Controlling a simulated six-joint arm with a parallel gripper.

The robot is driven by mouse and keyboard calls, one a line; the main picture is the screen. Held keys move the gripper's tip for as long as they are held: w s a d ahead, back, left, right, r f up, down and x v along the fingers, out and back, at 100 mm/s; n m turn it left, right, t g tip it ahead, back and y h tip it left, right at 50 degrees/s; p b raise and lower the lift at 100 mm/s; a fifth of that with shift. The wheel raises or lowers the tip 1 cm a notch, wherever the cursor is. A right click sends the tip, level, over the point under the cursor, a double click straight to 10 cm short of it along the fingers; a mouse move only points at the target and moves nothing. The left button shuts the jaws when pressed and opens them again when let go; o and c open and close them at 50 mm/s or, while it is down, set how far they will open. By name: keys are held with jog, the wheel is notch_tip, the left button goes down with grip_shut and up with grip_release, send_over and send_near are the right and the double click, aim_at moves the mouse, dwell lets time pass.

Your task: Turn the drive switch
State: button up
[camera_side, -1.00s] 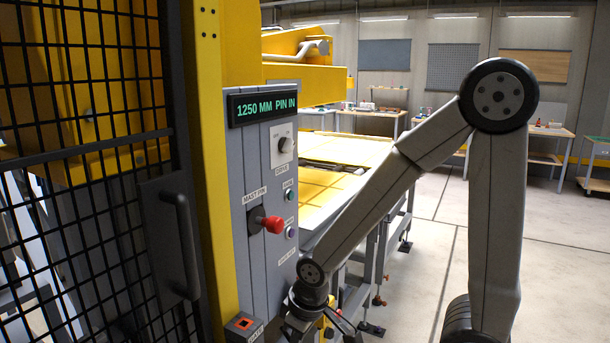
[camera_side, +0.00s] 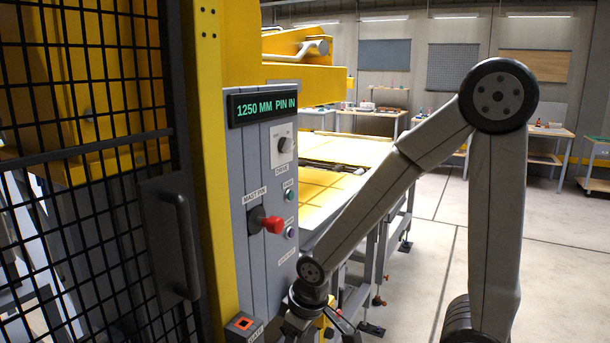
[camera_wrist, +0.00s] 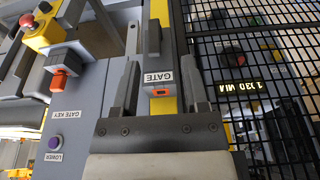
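The drive switch (camera_side: 285,145) is a dark round knob on a white plate, high on the grey control panel, above the label DRIVE. I cannot make it out in the wrist view. My gripper (camera_wrist: 158,68) is open, with two dark fingers apart and nothing clasped between them. In the side view my gripper (camera_side: 318,326) is at the bottom edge, low in front of the panel and well below the drive switch; its fingers are partly cut off there. In the wrist view the gate box (camera_wrist: 153,45) appears between the fingers, farther off.
The panel has a red mast pin handle (camera_side: 272,225), small buttons and a display (camera_side: 262,106) reading 1250 MM PIN IN. A mesh gate (camera_side: 90,200) with a dark handle stands left. The wrist view shows an orange gate key (camera_wrist: 60,82) and purple LOWER button (camera_wrist: 55,143).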

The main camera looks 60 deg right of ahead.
jog(key=w+d+r+m+t+h, duration=0.1)
jog(key=w+d+r+m+t, duration=0.1)
jog(key=w+d+m, duration=0.3)
jog(key=w+d+r+m+t+h, duration=0.1)
jog(key=w+d+r+m+t, duration=0.15)
jog(key=d, duration=0.35)
jog(key=m+t+y, duration=0.1)
jog(key=t+y, duration=0.1)
jog(key=t, duration=0.9)
send_near(294, 144)
jog(key=w, duration=0.2)
jog(key=shift+s+r, duration=0.1)
jog(key=shift+r, duration=0.05)
jog(key=shift+w, duration=3.9)
jog(key=shift+c, duration=0.2)
grip_shut()
